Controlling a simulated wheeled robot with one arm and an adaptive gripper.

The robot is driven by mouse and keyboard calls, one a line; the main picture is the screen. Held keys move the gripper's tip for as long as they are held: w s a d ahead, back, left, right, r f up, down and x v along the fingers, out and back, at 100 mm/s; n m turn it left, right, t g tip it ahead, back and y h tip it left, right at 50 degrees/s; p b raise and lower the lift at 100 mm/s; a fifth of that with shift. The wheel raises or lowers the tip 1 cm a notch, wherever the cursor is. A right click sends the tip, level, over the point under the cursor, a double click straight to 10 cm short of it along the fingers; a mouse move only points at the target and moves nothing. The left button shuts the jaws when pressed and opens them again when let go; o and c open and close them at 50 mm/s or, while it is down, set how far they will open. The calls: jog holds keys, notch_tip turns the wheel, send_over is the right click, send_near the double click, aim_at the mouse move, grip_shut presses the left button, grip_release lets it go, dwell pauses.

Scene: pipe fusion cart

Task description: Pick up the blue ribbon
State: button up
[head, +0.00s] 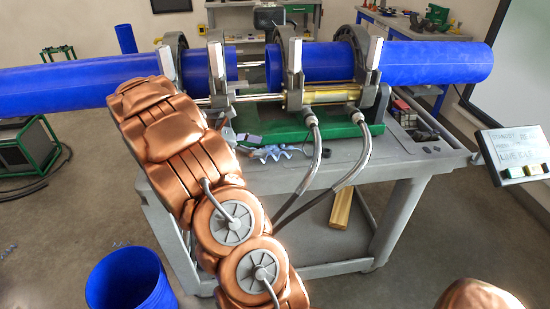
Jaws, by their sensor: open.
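The blue ribbon (278,152) is a pale blue, crinkled strip. It lies on the grey top of the cart, in front of the green machine base and just right of my copper arm. My gripper (243,142) is mostly hidden behind that arm. Only small grey parts show at the arm's right edge, close to the ribbon's left end. The gripper appears open, with nothing seen held in it. Any contact between gripper and ribbon cannot be made out.
Blue pipes (430,63) are clamped in the fusion machine (290,75) above the ribbon, with a gap between their ends. Two grey hoses (315,150) curve down right of the ribbon. A blue bin (130,282) stands on the floor at left. A control panel (516,153) is at right.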

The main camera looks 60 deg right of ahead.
aim_at(278, 153)
jog(key=shift+a+f+p+x, duration=0.1)
jog(key=shift+a+p+x, duration=0.1)
jog(key=shift+x, duration=1.6)
jog(key=shift+a+f+p+x, duration=0.1)
jog(key=shift+p+x, duration=0.1)
jog(key=shift+x, duration=1.55)
jog(key=shift+s, duration=0.15)
jog(key=c, duration=0.8)
